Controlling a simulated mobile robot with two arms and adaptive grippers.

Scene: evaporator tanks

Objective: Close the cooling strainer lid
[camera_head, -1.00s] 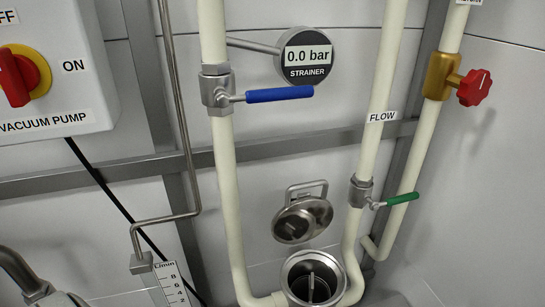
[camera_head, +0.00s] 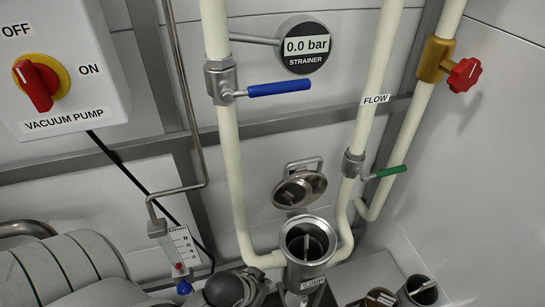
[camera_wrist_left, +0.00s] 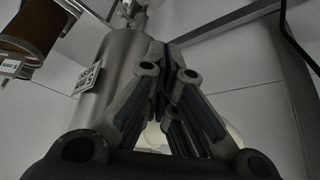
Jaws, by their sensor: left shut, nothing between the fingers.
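The cooling strainer (camera_head: 318,268) is an upright steel cylinder with an open round mouth and a basket handle inside, at the lower middle of the head view. Its steel lid (camera_head: 298,190) stands open behind the mouth, tilted back, with a wire clamp or handle above it. My left gripper (camera_head: 262,284) is low at the left of the strainer body, below the rim, partly cut off by the frame. In the left wrist view the gripper fingers (camera_wrist_left: 168,62) are closed together and empty, with a labelled steel cylinder (camera_wrist_left: 118,65), likely the strainer body, beside them. My right gripper is not visible.
Cream pipes (camera_head: 232,170) rise on both sides of the strainer. A blue-handled valve (camera_head: 278,88) and a green-handled valve (camera_head: 390,171) stick out nearby. Small containers (camera_head: 418,290) stand at lower right.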

